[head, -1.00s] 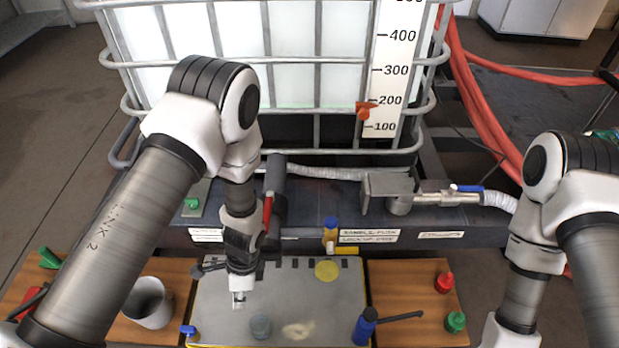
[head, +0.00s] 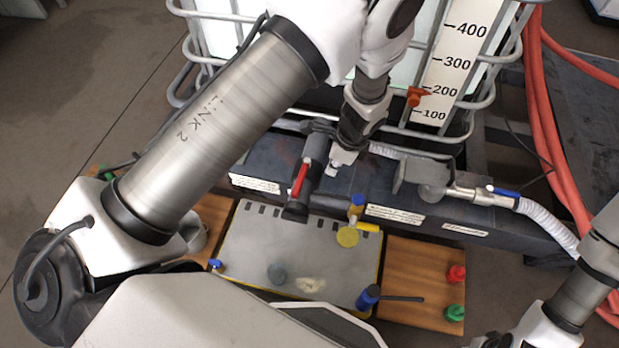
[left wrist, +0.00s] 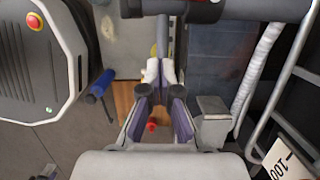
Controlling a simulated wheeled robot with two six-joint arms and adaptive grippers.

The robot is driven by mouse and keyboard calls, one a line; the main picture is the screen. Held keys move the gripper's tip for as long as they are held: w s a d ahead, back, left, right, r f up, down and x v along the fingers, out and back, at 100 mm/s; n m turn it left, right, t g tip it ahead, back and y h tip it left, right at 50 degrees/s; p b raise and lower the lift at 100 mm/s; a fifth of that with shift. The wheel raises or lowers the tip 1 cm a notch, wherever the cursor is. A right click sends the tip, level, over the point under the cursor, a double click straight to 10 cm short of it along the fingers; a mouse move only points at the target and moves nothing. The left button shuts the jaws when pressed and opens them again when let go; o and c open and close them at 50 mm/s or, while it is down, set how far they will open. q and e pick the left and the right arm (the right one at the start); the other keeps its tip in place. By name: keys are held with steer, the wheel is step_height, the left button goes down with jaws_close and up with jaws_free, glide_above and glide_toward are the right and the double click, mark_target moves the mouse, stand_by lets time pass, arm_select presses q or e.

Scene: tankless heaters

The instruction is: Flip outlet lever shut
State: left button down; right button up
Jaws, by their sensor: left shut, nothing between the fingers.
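The red lever (head: 300,179) lies along the grey outlet pipe (head: 314,160), which juts out from the foot of the white tank. My left gripper (head: 333,170) is shut and empty, just right of the pipe and lever. Contact with the lever cannot be told. In the left wrist view the shut fingertips (left wrist: 158,70) point toward the dark pipe (left wrist: 235,12) across the top, where a bit of red shows at the edge. My right arm shows at the lower right of the head view, with its gripper out of view.
A grey pipe fitting with a blue lever (head: 503,192) stands to the right. Below is a bench with a grey mat (head: 250,235), a yellow disc (head: 347,237), a blue-handled tool (head: 368,297) and red (head: 456,273) and green (head: 454,312) caps. Red hoses (head: 545,110) run at right.

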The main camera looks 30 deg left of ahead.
mark_target(300, 180)
arm_select(q)
steer(key=b+x, duration=0.4)
steer(key=x, duration=0.5)
steer(key=shift+f+b, duration=0.2)
steer(key=shift+b, duration=0.15)
steer(key=a, duration=0.1)
steer(key=a+b, duration=0.1)
steer(key=a+f+b, duration=0.1)
steer(key=shift+s+a, duration=0.15)
steer(key=shift+s, duration=0.15)
steer(key=shift+s+a+r, duration=0.1)
steer(key=shift+a+r, duration=0.05)
steer(key=shift+a, duration=0.15)
